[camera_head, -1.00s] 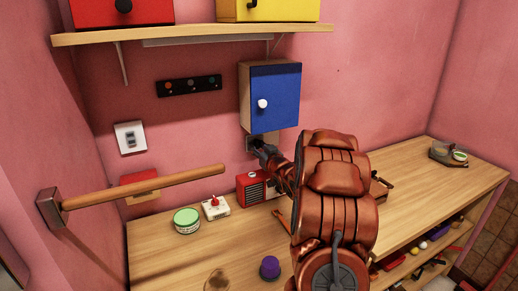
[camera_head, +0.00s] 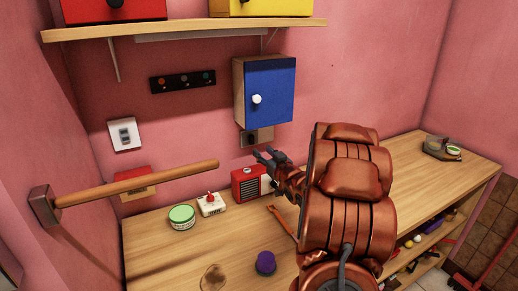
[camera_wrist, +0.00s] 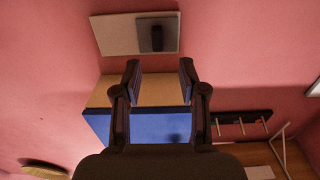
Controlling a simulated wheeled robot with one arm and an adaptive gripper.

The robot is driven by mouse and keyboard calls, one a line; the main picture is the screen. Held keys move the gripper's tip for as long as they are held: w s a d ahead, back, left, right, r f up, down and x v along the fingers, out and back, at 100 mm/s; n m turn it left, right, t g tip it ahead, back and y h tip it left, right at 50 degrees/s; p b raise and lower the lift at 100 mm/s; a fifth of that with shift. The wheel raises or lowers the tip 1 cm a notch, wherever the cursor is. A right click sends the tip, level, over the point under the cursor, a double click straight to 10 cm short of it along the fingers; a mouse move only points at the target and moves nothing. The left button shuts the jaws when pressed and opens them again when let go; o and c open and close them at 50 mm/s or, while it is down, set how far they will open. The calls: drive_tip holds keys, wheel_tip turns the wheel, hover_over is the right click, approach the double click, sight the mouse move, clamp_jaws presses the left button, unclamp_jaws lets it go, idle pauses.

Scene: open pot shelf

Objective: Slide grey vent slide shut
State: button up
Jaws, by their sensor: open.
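The grey vent slide (camera_head: 266,134) is a flat plate on the pink wall just below the blue cabinet. A dark tab sits toward its left end in the head view. In the wrist view, where the scene appears upside down, the plate (camera_wrist: 118,35) is at the top, with the dark tab (camera_wrist: 155,38) right of its middle. My gripper (camera_head: 268,157) is just below and in front of the plate in the head view. Its fingers (camera_wrist: 158,68) are apart and empty in the wrist view, with the plate beyond them. I see no contact with the tab.
The blue cabinet (camera_head: 268,92) hangs directly above the plate. A red radio-like box (camera_head: 247,184) stands on the wooden counter (camera_head: 155,250) below. A long wooden-handled mallet (camera_head: 135,186) is at the left. A wall shelf (camera_head: 190,30) runs above.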

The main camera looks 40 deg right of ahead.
drive_tip(key=shift+v, duration=1.9)
